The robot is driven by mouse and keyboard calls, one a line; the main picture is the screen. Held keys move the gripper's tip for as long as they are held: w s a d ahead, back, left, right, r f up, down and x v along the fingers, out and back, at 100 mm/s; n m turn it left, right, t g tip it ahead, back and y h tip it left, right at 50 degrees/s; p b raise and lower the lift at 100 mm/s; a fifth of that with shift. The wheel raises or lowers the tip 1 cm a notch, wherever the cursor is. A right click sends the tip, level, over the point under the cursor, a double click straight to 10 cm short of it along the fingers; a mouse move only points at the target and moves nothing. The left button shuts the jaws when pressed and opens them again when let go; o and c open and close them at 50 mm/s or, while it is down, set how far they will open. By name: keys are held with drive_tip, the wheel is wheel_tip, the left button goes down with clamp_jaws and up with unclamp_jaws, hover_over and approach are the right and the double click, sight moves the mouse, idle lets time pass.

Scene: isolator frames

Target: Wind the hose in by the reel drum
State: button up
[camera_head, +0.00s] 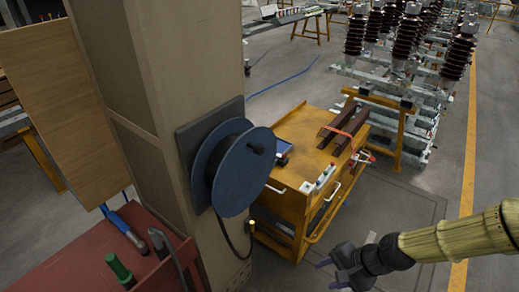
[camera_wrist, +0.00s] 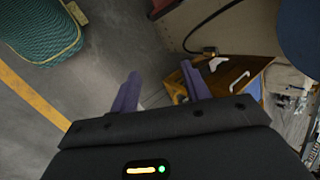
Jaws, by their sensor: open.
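The blue reel drum (camera_head: 243,172) is mounted on a dark plate on the side of a tan column. A dark knob (camera_head: 256,149) stands out from its front face. The dark hose (camera_head: 236,240) hangs from the drum and curves down to a brass-coloured end (camera_head: 251,226). In the wrist view, part of the blue drum (camera_wrist: 300,38) shows at the top right, and the hose (camera_wrist: 200,50) curves near the top. My gripper (camera_head: 326,275) is at the lower right of the drum, well apart from it. Its purple fingers (camera_wrist: 160,90) are open with nothing between them.
A yellow cart (camera_head: 285,205) stands right of the drum, with brown bars on top. A red bench (camera_head: 90,255) with tools is at the lower left. The tan column (camera_head: 170,80) backs the drum. Insulator racks (camera_head: 400,75) stand behind. Floor right of the cart is clear.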

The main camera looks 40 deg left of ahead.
drive_tip(key=d+r+n+t+h, duration=0.1)
drive_tip(key=d+r+h, duration=0.1)
drive_tip(key=d, duration=0.5)
drive_tip(key=d+r+t+h, duration=0.1)
drive_tip(key=d+r+h, duration=0.1)
drive_tip(key=d+r, duration=0.3)
drive_tip(key=s+d+r+n+t+h, duration=0.1)
drive_tip(key=d+r+h, duration=0.1)
drive_tip(key=d, duration=0.9)
drive_tip(key=shift+r+n+t, duration=0.3)
drive_tip(key=shift+r+t, duration=0.1)
drive_tip(key=shift+r, duration=0.4)
drive_tip(key=shift+s, duration=0.1)
drive_tip(key=shift+c, duration=0.5)
drive_tip(key=shift+c, duration=0.7)
drive_tip(key=shift+a, duration=0.1)
